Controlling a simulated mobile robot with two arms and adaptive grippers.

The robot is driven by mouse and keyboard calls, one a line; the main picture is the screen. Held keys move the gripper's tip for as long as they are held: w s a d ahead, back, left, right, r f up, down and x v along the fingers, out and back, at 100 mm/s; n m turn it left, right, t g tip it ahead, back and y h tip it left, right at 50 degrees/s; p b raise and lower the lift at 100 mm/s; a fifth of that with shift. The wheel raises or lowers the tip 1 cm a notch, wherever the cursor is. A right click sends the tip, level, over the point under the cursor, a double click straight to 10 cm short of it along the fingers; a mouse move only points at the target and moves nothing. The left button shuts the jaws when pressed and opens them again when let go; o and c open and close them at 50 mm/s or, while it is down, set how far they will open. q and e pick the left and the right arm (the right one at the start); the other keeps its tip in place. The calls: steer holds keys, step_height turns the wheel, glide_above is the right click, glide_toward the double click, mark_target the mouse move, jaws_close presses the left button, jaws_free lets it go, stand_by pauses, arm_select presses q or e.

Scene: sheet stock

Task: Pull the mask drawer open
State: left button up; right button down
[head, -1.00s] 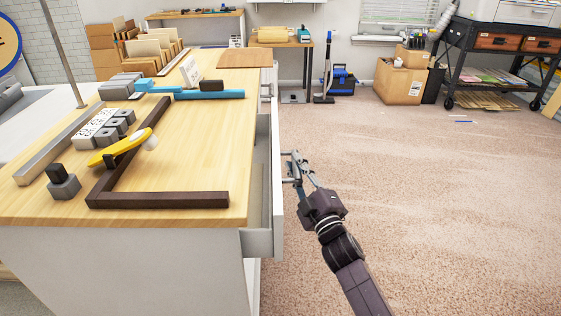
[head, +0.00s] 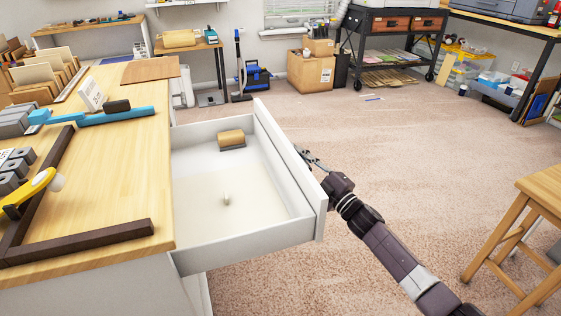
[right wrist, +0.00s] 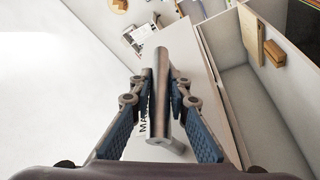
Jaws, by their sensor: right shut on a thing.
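The white mask drawer (head: 245,236) is pulled well out from the right side of the wood-topped bench, and its inside shows in the head view. My right gripper (head: 307,158) is at the outer face of the drawer front. In the right wrist view its blue-padded fingers are closed around the round metal handle (right wrist: 161,70). A partly covered label starting with "MA" (right wrist: 143,122) shows on the drawer front (right wrist: 188,75). My left gripper is out of view.
The wooden bench top (head: 125,190) bears a dark L-shaped bar (head: 95,240), a yellow-handled tool (head: 28,193) and a blue tool (head: 105,116). A wooden stool (head: 530,225) stands at the right. Carpet (head: 430,150) beyond the drawer is mostly clear.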

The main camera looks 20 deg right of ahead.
steer(key=shift+d, duration=1.05)
steer(key=c, duration=1.8)
jaws_free()
steer(key=v, duration=1.2)
steer(key=shift+f, duration=0.1)
